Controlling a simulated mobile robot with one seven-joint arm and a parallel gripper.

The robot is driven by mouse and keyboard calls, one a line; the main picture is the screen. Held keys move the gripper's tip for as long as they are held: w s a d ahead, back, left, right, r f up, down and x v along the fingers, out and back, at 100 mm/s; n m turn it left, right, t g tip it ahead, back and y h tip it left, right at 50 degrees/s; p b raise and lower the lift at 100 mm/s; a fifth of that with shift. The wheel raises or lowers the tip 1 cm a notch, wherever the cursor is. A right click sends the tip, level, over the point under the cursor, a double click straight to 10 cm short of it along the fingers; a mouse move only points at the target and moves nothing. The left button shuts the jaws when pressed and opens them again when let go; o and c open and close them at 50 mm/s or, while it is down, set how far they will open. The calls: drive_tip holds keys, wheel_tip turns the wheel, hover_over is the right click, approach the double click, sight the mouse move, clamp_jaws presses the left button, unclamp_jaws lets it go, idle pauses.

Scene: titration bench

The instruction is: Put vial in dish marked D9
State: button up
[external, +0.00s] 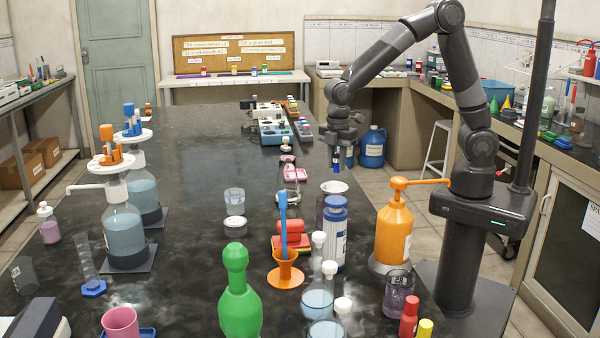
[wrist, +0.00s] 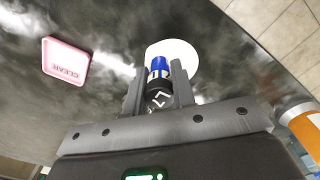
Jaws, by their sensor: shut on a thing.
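My gripper (external: 338,156) is shut on a small vial (external: 338,168) and holds it in the air above the right edge of the bench. In the wrist view the vial (wrist: 159,68) sits between the two fingers of my gripper (wrist: 158,86). It has a blue end and a dark band with white marks that I cannot read surely. A pink dish (wrist: 66,60) shows at the left of the wrist view, marked CLEAR, apart from the vial. A pink dish also shows in the external view (external: 294,174), left of my gripper. I can read no D9 mark.
A white round top (external: 334,187) lies below the vial in the external view; a white disc (wrist: 180,55) shows behind it in the wrist view. A blue-capped bottle (external: 335,235) and an orange pump bottle (external: 393,232) stand nearer. The bench's middle (external: 195,180) is clear.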

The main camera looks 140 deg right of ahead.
sight(335, 169)
drive_tip(key=w+f, duration=0.1)
drive_tip(key=w+a, duration=0.1)
drive_tip(key=shift+w+a+f, duration=0.1)
drive_tip(key=shift+w+f, duration=0.25)
drive_tip(key=shift+f, duration=2)
drive_tip(key=shift+f, duration=0.1)
drive_tip(key=o, duration=0.7)
